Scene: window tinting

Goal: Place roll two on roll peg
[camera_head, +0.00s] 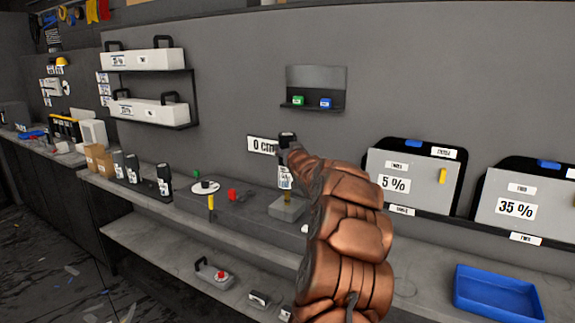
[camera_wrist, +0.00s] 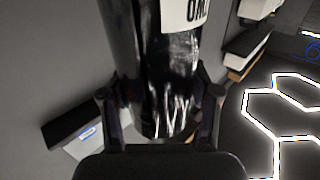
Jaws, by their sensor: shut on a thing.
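A glossy black film roll with a white label fills the middle of the wrist view (camera_wrist: 150,70). My gripper (camera_wrist: 160,108) is shut on it, one finger on each side. In the head view my copper arm reaches toward the wall, and the labelled roll (camera_head: 285,178) shows upright at its far end, partly hidden by the arm.
Several black labelled rolls (camera_head: 164,181) stand on the bench at left. A white disc (camera_head: 205,187), a yellow-handled tool (camera_head: 211,203) and a red item (camera_head: 232,195) lie nearby. A wall shelf (camera_head: 312,106) is above. A blue tray (camera_head: 497,292) sits at right.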

